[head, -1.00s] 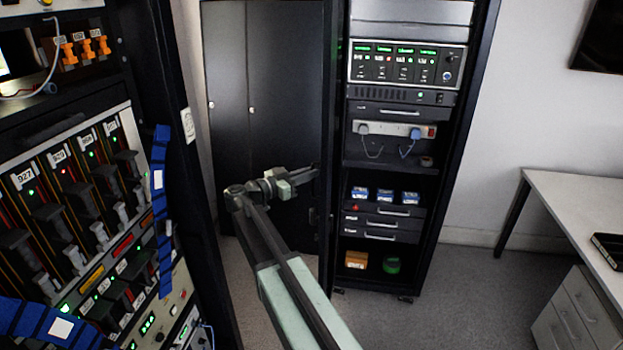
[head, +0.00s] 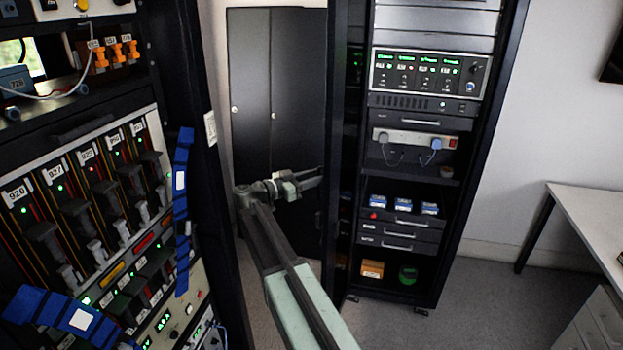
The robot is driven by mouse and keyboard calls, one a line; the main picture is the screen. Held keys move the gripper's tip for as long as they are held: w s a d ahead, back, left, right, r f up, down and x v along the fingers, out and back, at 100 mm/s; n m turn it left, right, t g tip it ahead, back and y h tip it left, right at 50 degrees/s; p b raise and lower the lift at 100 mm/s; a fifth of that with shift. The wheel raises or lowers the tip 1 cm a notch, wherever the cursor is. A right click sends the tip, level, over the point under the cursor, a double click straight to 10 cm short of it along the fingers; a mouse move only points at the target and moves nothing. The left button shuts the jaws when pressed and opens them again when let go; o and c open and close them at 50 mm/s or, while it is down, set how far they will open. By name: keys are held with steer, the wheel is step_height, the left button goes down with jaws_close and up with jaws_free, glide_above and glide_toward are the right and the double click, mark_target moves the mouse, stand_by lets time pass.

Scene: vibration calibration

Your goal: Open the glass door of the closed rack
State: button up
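The rack (head: 512,60) stands right of centre, its front uncovered and its shelves in plain view. A narrow, dark, framed panel (head: 350,130) stands at its left front, seen nearly edge-on. It looks like the glass door standing open towards me, with faint green and orange showing in it. My gripper (head: 314,180) is at the left of this panel, at about mid-height, its fingers pointing right. The fingers look apart, with nothing seen between them. The tips are close to the panel's near edge; I cannot tell whether they touch it.
Another equipment rack (head: 60,140) with blue straps stands close on the left. A dark cabinet (head: 290,70) is behind my arm. A white desk (head: 590,210) is at the right. Grey floor (head: 480,310) is free between the rack and the desk.

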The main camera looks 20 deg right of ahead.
steer(key=s+a, duration=0.1)
steer(key=a, duration=0.6)
steer(key=shift+a, duration=0.4)
